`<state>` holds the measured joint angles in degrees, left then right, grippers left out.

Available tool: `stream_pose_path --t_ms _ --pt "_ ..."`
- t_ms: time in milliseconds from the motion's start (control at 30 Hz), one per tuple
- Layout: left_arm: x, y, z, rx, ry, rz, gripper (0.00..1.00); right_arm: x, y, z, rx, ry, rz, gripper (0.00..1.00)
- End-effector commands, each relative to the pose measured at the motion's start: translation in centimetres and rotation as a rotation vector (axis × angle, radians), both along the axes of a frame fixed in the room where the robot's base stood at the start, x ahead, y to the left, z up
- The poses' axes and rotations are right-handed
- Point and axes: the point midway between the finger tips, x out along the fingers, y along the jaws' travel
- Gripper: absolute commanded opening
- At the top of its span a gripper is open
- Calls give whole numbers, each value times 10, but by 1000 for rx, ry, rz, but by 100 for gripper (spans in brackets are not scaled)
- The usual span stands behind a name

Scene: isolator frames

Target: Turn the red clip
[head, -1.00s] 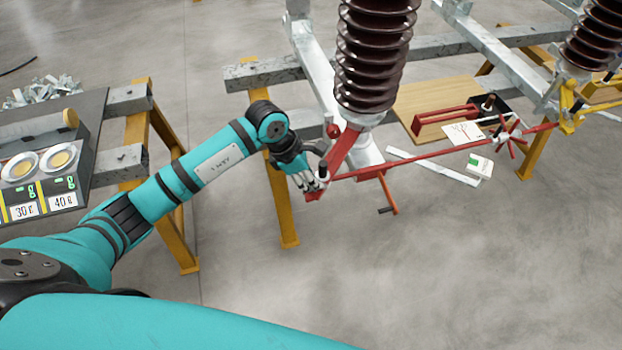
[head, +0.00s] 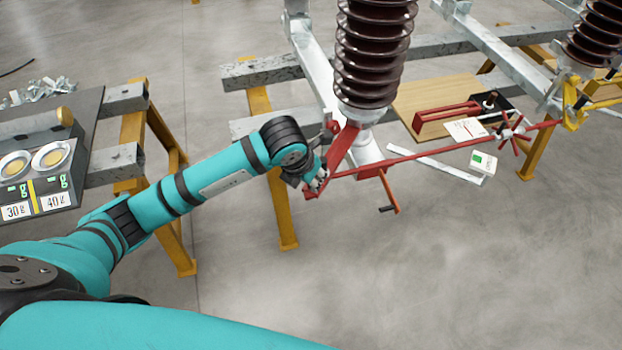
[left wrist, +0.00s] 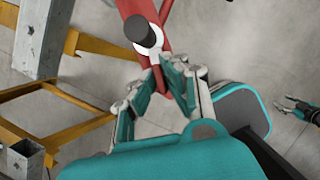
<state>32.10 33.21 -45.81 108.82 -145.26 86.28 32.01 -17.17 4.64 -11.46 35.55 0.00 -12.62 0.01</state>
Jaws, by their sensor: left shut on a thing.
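The red clip (head: 341,152) is the red arm below the brown ribbed insulator in the head view. It slants down and left to my left gripper (head: 319,184). In the left wrist view the red clip (left wrist: 136,8) comes in from the top, with a black knob (left wrist: 143,30) on a white ring. The fingers of my left gripper (left wrist: 160,82) are shut on the clip's lower end, which they partly hide. Another gripper, seemingly my right one (left wrist: 299,108), shows small at the right edge of the left wrist view, apart from the clip; its jaws are unclear.
A long red rod (head: 430,154) runs right from the clip to a red spoked part (head: 513,134). The brown insulator (head: 374,50) stands on a grey metal frame with yellow trestles (head: 284,210). A bench with scales (head: 48,165) is at left. The front floor is clear.

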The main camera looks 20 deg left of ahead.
Motion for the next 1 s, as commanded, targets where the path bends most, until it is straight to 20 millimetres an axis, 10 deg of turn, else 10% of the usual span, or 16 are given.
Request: stream_pose_path --t_ms 800,1000 --pt "0 -1 1 -1 0 124 0 0 0 -6 0 0 0 48" --pt "0 -1 1 0 0 123 31 0 0 -6 0 0 0 48"
